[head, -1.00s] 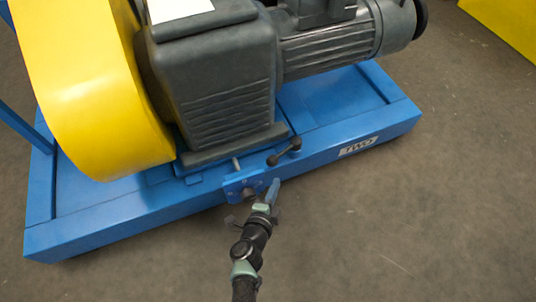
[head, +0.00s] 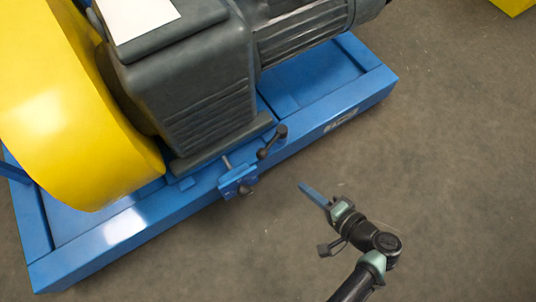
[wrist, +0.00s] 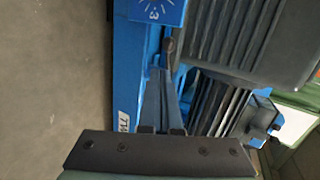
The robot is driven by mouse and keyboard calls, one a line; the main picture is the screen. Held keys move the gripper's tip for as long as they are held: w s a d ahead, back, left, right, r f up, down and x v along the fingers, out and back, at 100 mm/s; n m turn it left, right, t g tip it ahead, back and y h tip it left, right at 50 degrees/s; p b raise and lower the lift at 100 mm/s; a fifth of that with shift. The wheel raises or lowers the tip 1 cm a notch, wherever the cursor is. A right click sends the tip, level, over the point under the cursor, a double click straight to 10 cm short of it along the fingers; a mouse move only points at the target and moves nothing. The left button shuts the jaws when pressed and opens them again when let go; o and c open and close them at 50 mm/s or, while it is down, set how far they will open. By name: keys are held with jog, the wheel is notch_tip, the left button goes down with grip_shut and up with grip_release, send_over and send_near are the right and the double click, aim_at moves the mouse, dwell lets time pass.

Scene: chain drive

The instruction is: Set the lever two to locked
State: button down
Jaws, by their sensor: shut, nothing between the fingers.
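Lever two, a short black handle with a round knob at each end (head: 271,144), sits at the front edge of the blue base frame (head: 120,224), beside a small blue bracket (head: 236,180). In the head view it slants from lower left to upper right. My gripper (head: 310,192) is shut and empty, out over the floor to the right of and below the lever, touching nothing. In the wrist view my fingers (wrist: 160,100) are together, and a blue plate with white dial marks (wrist: 157,10) shows at the top. I cannot tell which mark the lever points at.
A grey gearbox and motor (head: 190,90) and a yellow guard (head: 70,110) stand on the frame. The frame's label (head: 341,119) is blurred; it shows partly in the wrist view (wrist: 125,122). The floor in front is clear.

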jog(key=b, duration=0.7)
send_near(272, 142)
jog(key=s+a+f, duration=0.2)
jog(key=a+f, duration=0.2)
jog(key=shift+w+a+r, duration=0.15)
jog(key=shift+w+a, duration=0.5)
jog(key=shift+w, duration=0.1)
